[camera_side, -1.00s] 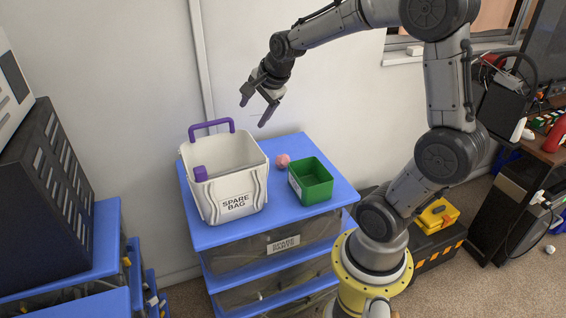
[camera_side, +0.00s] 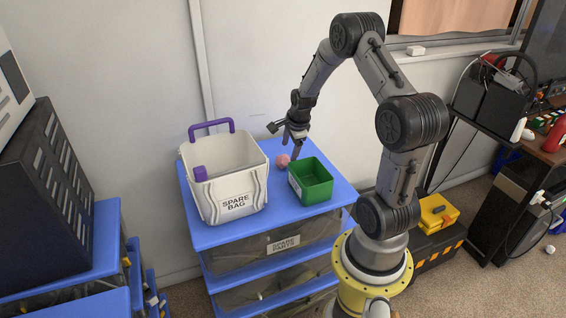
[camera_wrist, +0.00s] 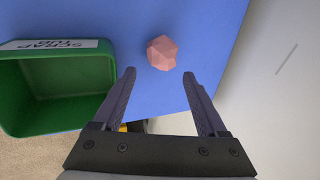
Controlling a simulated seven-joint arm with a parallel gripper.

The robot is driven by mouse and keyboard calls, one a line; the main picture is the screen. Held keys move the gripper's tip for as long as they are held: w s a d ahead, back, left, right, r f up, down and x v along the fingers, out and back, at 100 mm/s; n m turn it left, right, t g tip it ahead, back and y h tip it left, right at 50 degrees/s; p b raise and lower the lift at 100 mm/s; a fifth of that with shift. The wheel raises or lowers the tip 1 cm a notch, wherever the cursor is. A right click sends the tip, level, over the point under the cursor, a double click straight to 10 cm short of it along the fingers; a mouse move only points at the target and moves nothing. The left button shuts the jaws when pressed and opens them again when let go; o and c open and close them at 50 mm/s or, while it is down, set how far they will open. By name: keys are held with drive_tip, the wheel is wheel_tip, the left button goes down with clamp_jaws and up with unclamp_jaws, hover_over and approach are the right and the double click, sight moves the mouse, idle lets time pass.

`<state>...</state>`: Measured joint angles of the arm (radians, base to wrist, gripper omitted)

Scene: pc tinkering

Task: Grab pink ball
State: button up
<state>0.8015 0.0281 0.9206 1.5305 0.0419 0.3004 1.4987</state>
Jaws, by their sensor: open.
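The pink ball (camera_side: 282,161) is a small faceted lump on the blue top of a drawer unit, between the white bin and the green tub. In the wrist view the pink ball (camera_wrist: 162,53) lies beyond my fingertips, roughly centred between them. My gripper (camera_side: 284,141) is above the blue top, close to the ball. In the wrist view my gripper (camera_wrist: 160,78) has its two fingers spread with nothing between them. The ball is apart from both fingers in that view.
The green tub (camera_side: 312,195) stands just right of the ball; it shows at the left in the wrist view (camera_wrist: 50,127). The white bin (camera_side: 228,208) labelled "SPARE BAG", with a purple handle (camera_side: 211,125), stands to the left. The wall is behind the blue top (camera_side: 285,220).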

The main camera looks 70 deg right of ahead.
sight(286, 156)
drive_tip(key=shift+x, duration=2.75)
drive_tip(key=shift+w+a, duration=0.15)
drive_tip(key=c, duration=1)
drive_tip(key=shift+r, duration=0.15)
